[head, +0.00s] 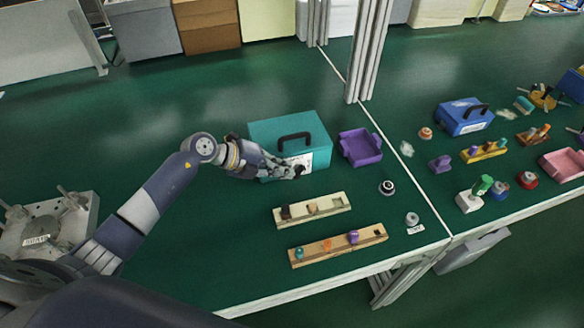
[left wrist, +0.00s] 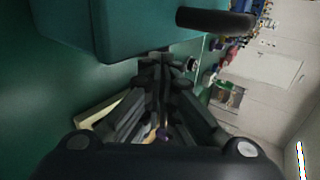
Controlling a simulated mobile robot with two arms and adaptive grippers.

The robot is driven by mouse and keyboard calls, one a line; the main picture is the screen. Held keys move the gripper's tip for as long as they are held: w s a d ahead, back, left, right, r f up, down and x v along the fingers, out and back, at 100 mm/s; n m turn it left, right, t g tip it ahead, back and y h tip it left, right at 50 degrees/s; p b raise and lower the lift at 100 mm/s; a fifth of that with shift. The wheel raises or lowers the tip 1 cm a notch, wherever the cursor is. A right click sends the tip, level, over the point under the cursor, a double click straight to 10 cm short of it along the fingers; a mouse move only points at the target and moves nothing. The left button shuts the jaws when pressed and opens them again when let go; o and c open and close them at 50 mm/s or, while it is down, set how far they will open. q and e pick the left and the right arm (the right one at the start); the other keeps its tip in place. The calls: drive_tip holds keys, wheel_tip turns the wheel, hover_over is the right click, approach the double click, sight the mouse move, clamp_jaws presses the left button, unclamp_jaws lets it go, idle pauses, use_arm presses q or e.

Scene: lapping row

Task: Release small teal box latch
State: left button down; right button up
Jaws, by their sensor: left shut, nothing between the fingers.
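A small teal box (head: 272,132) with a dark handle on its lid and a white label on its front stands on the green table. Its lid looks shut. My left gripper (head: 297,172) is at the lower right of the box's front, by the label, with its fingers shut and empty. In the left wrist view the teal box (left wrist: 85,22) fills the top, and the gripper (left wrist: 158,58) is close to its edge. I cannot tell whether it touches the box. The latch is not clearly seen and may be hidden by the gripper. My right gripper is not in view.
A purple tray (head: 360,147) stands just right of the box. Two racks with small pieces, one cream (head: 312,209) and one wooden (head: 338,246), lie in front. A metal post (head: 367,50) rises behind.

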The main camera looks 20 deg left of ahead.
sight(298, 171)
use_arm(q)
drive_tip(key=shift+x, duration=1.5)
